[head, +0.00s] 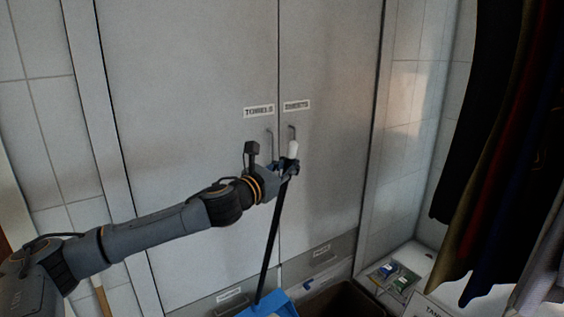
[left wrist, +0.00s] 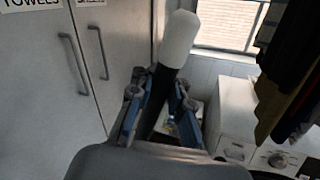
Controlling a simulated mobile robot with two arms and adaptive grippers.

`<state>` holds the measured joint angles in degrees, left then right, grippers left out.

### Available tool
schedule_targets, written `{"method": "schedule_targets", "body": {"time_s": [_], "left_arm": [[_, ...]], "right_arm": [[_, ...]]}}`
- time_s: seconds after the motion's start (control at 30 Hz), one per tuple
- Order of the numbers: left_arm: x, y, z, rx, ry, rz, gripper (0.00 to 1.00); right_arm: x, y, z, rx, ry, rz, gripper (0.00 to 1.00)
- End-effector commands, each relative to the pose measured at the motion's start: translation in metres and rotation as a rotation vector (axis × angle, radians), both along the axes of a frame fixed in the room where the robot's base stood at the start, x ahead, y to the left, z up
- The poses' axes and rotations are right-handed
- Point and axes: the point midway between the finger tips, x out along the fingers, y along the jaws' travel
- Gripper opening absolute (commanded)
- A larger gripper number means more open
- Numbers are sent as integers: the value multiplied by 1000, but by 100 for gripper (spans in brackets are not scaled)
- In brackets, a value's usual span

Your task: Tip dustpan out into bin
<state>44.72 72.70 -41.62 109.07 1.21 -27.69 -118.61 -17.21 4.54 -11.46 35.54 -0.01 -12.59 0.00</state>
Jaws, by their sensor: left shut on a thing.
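The dustpan has a blue pan (head: 268,306), a long black handle and a pale end grip. My left gripper (head: 288,166) is shut on the dustpan's handle near the top, just below the pale end. In the left wrist view the dustpan's pale end (left wrist: 180,38) sticks up beyond the blue fingers of my left gripper (left wrist: 158,104). The pan hangs low at the bottom edge of the head view, partly cut off, so its contents cannot be told. The dark open bin (head: 345,300) stands just right of the pan, also cut off. My right gripper is not in view.
A tall grey cabinet (head: 190,110) with doors labelled towels and sheets stands close behind my left arm. Dark clothes (head: 510,140) hang on the right. A light ledge (head: 415,262) holds small items at the lower right. A white appliance (left wrist: 235,125) shows in the left wrist view.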

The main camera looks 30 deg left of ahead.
Motion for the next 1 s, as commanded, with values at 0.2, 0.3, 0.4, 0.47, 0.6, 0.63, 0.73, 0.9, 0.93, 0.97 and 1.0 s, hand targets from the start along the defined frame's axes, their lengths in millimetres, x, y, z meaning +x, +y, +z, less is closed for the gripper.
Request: {"method": "schedule_targets", "body": {"time_s": [0.2, 0.3, 0.4, 0.47, 0.6, 0.63, 0.73, 0.9, 0.93, 0.97, 1.0], "left_arm": [[-5, -21, -2, 28, -12, -3, 0], [-7, -30, -5, 40, -14, -2, 0], [-9, -39, -7, 51, -17, -2, 0], [-11, -45, -8, 59, -19, -2, 0], [-13, -58, -11, 76, -23, -2, 0], [-14, -60, -12, 79, -24, -2, 0], [-16, -69, -14, 91, -26, -3, 0], [-19, -85, -18, 111, -30, -2, 0], [-20, -87, -18, 114, -32, -2, 0], [-21, -90, -19, 118, -33, -3, 0], [-22, -94, -19, 123, -34, -2, 0]], "right_arm": [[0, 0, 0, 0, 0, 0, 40], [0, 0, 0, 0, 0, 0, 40], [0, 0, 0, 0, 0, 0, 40], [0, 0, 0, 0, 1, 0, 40], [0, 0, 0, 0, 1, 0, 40], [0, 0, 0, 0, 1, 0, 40], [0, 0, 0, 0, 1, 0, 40], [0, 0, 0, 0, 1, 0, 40], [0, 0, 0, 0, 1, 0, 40], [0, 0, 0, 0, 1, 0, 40], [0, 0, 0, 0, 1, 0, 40]]}}
